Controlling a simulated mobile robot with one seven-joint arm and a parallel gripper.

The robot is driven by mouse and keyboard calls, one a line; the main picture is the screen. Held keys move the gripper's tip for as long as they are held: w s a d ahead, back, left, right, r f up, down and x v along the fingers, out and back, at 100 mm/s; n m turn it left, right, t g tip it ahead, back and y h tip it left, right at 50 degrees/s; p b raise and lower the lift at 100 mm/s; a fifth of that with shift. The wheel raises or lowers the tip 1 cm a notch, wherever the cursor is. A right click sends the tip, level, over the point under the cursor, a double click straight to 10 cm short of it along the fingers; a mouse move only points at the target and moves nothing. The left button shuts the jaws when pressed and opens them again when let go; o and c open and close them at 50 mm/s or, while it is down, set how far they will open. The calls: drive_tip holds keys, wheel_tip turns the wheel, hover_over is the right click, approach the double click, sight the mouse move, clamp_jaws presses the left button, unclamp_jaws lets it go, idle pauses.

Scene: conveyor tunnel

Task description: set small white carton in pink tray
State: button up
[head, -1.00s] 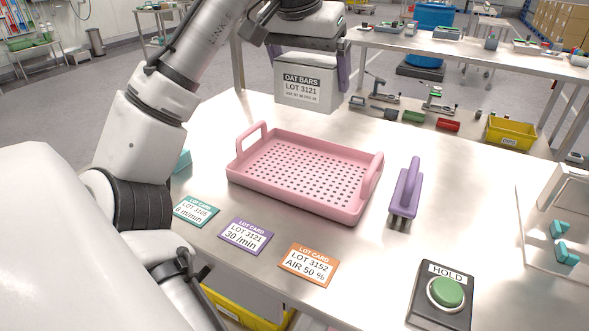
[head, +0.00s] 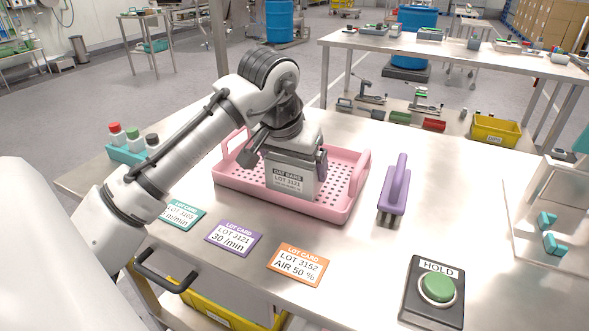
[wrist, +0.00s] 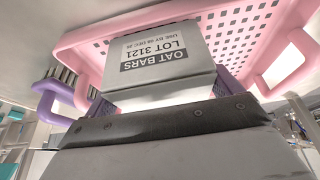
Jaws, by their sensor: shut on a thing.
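The small white carton (head: 290,178), printed OAT BARS LOT 3121, is upright inside the outline of the pink tray (head: 330,211). My gripper (head: 291,160) is shut on the carton, with a finger on each side. In the wrist view the carton (wrist: 165,62) hangs from the jaws in front of the tray's perforated floor (wrist: 262,32). I cannot tell whether the carton's base touches the tray floor. The tray's right handle shows clear; my arm partly covers its left side.
Lot cards, including an orange one (head: 297,265), lie in front. A HOLD box with a green button (head: 437,287) is at front right. A teal rack of bottles (head: 128,150) is at left.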

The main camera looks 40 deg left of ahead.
drive_tip(key=shift+f, duration=0.7)
drive_tip(key=shift+f, duration=0.15)
drive_tip(key=o, duration=1.1)
drive_tip(key=v, duration=1.2)
